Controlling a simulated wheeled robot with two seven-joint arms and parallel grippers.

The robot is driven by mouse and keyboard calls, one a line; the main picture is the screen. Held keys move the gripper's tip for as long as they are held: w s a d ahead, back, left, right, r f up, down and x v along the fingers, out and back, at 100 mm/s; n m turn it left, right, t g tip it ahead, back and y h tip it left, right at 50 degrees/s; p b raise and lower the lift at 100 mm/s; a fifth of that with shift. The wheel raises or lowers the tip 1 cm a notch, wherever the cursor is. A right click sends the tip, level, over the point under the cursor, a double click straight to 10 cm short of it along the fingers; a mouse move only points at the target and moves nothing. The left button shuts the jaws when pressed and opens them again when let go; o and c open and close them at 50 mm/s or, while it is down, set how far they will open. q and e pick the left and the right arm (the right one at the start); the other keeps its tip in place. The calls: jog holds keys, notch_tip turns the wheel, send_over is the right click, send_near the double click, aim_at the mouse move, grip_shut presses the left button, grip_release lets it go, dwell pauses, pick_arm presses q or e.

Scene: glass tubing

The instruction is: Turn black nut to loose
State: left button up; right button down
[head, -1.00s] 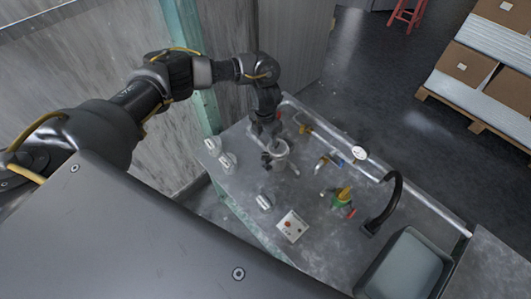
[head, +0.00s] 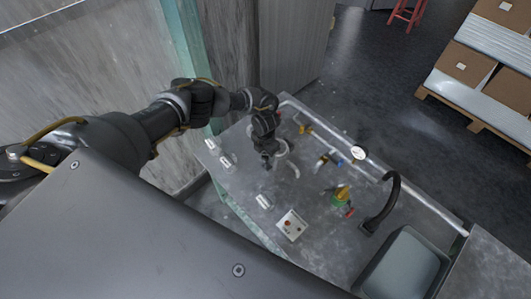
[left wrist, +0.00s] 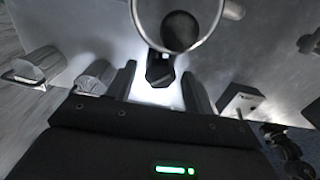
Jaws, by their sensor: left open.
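My left gripper (head: 267,162) is over the bench, pointing down at the near side of a round glass piece (head: 283,150). In the left wrist view the gripper (left wrist: 160,82) is open, with one dark finger on each side. A small black part (left wrist: 160,68), which looks like the black nut, lies between the fingertips, just under the rim of the round glass piece (left wrist: 139,28). I cannot tell whether either finger touches it. A dark round shape shows inside the glass ring. In the head view the nut is hidden by the gripper. My right gripper is not in view.
On the bench (head: 320,215) stand a small switch box (head: 292,225), white-labelled pieces, a green and yellow valve (head: 342,194), a gauge (head: 358,153), a black curved tap (head: 390,200) and a sink (head: 405,265). A wall (head: 225,60) rises behind my left arm.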

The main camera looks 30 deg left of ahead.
pick_arm(q)
jog(key=c, duration=1)
jog(key=shift+f+n+b, duration=0.1)
jog(key=shift+n+b, duration=0.2)
jog(key=shift+n, duration=1.2)
jog(key=o, duration=1)
